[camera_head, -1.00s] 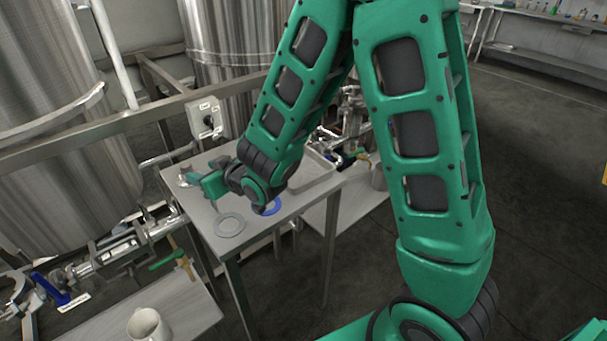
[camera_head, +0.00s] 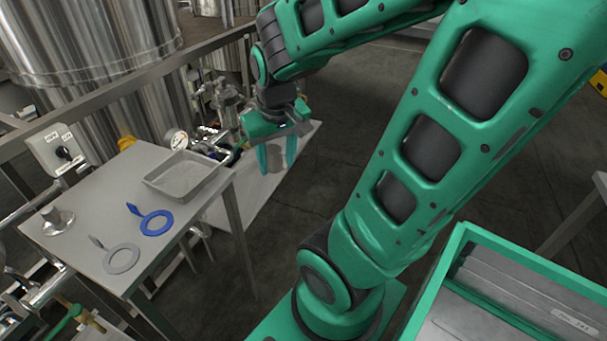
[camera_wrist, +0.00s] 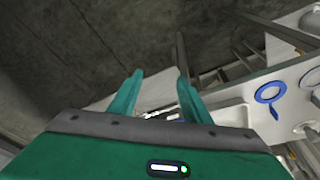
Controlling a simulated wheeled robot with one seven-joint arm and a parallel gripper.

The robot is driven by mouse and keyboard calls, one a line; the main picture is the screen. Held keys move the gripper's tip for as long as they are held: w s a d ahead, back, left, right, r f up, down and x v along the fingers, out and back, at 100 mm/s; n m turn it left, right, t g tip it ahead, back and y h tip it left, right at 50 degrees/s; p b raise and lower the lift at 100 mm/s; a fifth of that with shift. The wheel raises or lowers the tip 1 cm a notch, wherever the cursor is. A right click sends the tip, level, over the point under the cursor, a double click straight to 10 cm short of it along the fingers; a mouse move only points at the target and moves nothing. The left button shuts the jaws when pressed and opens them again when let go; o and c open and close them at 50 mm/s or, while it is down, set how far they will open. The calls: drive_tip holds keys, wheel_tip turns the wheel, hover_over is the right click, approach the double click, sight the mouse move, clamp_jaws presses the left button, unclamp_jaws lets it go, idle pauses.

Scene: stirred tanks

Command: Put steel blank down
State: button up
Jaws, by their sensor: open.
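The steel blank, a flat grey ring with a short handle (camera_head: 122,259), lies flat on the steel table near its front left corner. In the wrist view its ring (camera_wrist: 309,78) is partly cut off at the right edge. A similar blue ring with a handle (camera_head: 156,223) lies beside it on the table; it also shows in the wrist view (camera_wrist: 271,93). My gripper (camera_head: 277,165) is open, off the table's right side and away from the blank. In the wrist view nothing is held between the fingers (camera_wrist: 160,76).
A shallow steel tray (camera_head: 187,178) sits at the table's back right. A flanged metal piece (camera_head: 58,222) stands at the left. A gauge and pipework (camera_head: 178,140) stand behind the table. Floor to the right is open.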

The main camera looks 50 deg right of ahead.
drive_tip(key=s+a+r+m+g+y, duration=0.1)
drive_tip(key=s+m+g, duration=0.1)
drive_tip(key=s, duration=0.8)
drive_tip(key=shift+s+r+y, duration=0.3)
drive_tip(key=shift+r, duration=0.05)
drive_tip(key=shift+w+f, duration=0.35)
drive_tip(key=shift+w, duration=0.5)
drive_tip(key=shift+c, duration=0.6)
drive_tip(key=shift+s+r, duration=0.1)
drive_tip(key=shift+s, duration=0.05)
drive_tip(key=shift+c, duration=1)
drive_tip(key=shift+a, duration=0.15)
